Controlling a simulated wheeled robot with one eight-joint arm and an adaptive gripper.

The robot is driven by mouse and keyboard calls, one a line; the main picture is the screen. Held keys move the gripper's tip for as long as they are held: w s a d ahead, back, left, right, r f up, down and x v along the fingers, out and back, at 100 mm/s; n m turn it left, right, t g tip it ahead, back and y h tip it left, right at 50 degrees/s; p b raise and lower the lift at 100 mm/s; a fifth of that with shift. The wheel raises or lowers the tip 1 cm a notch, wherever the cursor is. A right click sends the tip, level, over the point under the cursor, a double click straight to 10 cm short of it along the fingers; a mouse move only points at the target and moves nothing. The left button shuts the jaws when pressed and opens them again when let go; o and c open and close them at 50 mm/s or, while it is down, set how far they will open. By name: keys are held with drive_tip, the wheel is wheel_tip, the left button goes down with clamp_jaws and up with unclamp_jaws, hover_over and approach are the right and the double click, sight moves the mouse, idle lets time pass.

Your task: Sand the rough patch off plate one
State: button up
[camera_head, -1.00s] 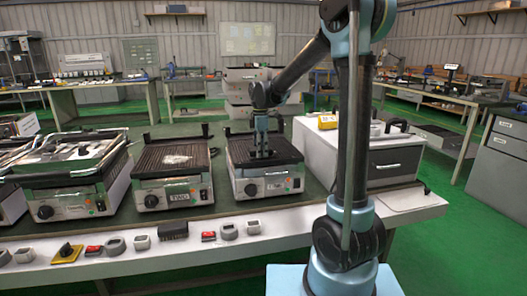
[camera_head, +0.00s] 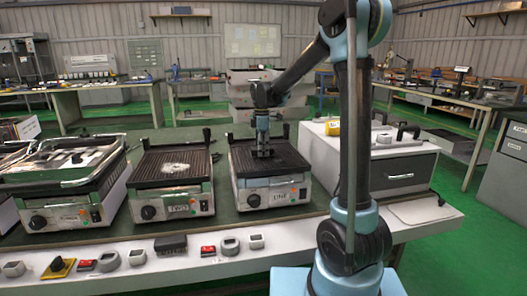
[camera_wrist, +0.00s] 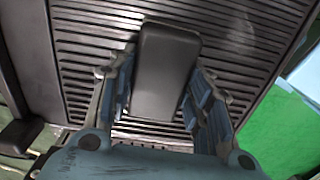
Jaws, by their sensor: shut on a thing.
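Plate one is the dark ribbed top (camera_head: 290,163) of the right-hand grill, whose front label appears to read ONE. My gripper (camera_head: 263,153) points down over the left-middle part of this plate. In the wrist view my gripper (camera_wrist: 160,85) is shut on a dark grey block (camera_wrist: 166,72), with one finger on each side of it. The block lies over the ribs, seemingly on them; exact contact is hidden. Pale specks show on the ribs (camera_wrist: 236,22) at the upper right of the wrist view; I cannot tell whether they are the rough patch.
A grill labelled TWO (camera_head: 172,208) with a whitish patch (camera_head: 176,168) stands to the left. An open-framed grill (camera_head: 62,215) is further left. A grey drawer cabinet (camera_head: 398,172) stands to the right. Several small items, including a yellow one (camera_head: 58,267), line the bench's front edge.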

drive_tip(key=shift+w+a+r, duration=0.1)
drive_tip(key=shift+w+a, duration=0.05)
drive_tip(key=shift+w, duration=0.15)
drive_tip(key=shift+r, duration=3.75)
drive_tip(key=shift+s, duration=0.1)
